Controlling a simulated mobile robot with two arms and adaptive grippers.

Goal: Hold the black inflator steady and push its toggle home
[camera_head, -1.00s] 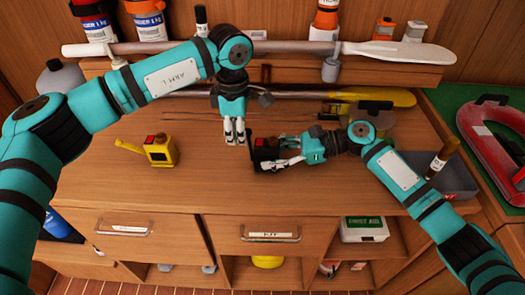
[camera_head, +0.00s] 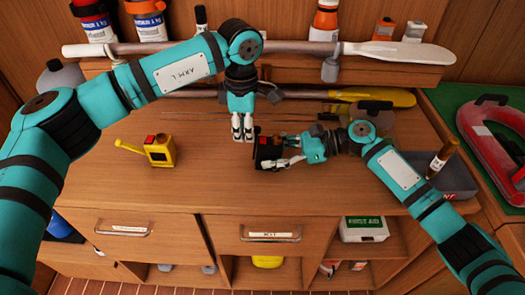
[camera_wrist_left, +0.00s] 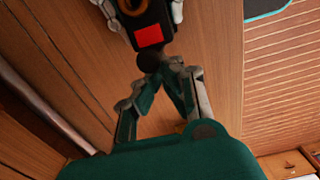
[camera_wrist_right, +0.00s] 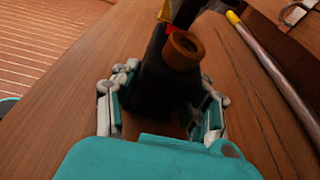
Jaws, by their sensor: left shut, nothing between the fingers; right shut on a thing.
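The black inflator (camera_head: 264,153) is on the wooden worktop, with a red patch on its upper part. My right gripper (camera_head: 284,159) is shut on its body from the right; in the right wrist view a finger lies on each side of the inflator (camera_wrist_right: 155,80), and an orange-brown ring (camera_wrist_right: 182,50) shows on it. My left gripper (camera_head: 243,138) is shut and empty, pointing down just left of the inflator. In the left wrist view its fingertips (camera_wrist_left: 172,68) are close to a round black end below the red patch (camera_wrist_left: 149,37). Contact there cannot be told.
A yellow inflator-like device (camera_head: 160,152) stands to the left on the worktop. Thin rods and a yellow paddle (camera_head: 375,97) lie behind my grippers. A dark tray (camera_head: 452,180) with a brown bottle (camera_head: 442,160) is at the right. The front of the worktop is clear.

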